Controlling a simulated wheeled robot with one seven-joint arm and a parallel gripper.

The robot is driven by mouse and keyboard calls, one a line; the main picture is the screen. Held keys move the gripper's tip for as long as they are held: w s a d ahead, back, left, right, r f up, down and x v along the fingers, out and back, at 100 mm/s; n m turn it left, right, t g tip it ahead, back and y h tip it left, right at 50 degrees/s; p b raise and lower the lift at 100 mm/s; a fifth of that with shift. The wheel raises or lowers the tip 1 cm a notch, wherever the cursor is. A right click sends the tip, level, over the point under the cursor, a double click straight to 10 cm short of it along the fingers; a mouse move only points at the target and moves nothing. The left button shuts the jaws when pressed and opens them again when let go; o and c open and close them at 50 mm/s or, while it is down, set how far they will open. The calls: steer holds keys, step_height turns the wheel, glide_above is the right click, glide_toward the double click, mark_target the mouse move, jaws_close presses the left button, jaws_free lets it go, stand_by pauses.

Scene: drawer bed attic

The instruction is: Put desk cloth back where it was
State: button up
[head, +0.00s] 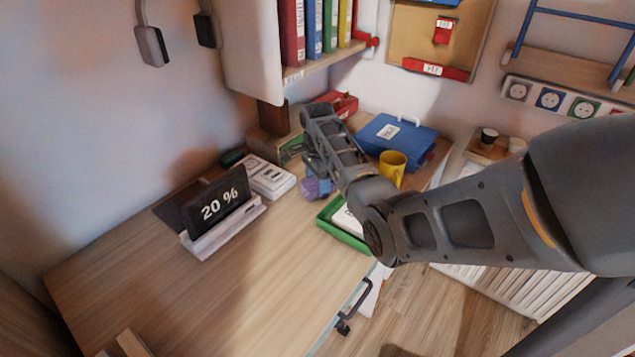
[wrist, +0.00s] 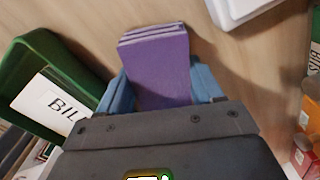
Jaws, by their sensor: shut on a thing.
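The desk cloth is a folded purple stack (wrist: 155,62); it also shows small in the head view (head: 312,188), partly hidden by my arm. My gripper (wrist: 158,85) is shut on the cloth, with a blue finger on either side of it. In the head view my gripper (head: 320,182) points down over the back part of the wooden desk (head: 270,270). I cannot tell whether the cloth touches the desk top.
A green tray (head: 343,233) with papers lies right of the cloth. A yellow mug (head: 392,167) and blue case (head: 397,138) are behind. The front desk area is clear.

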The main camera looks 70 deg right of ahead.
mark_target(317, 181)
steer(key=shift+f, duration=0.15)
steer(key=o, duration=1)
step_height(317, 181, up, 12)
steer(key=shift+r, duration=0.2)
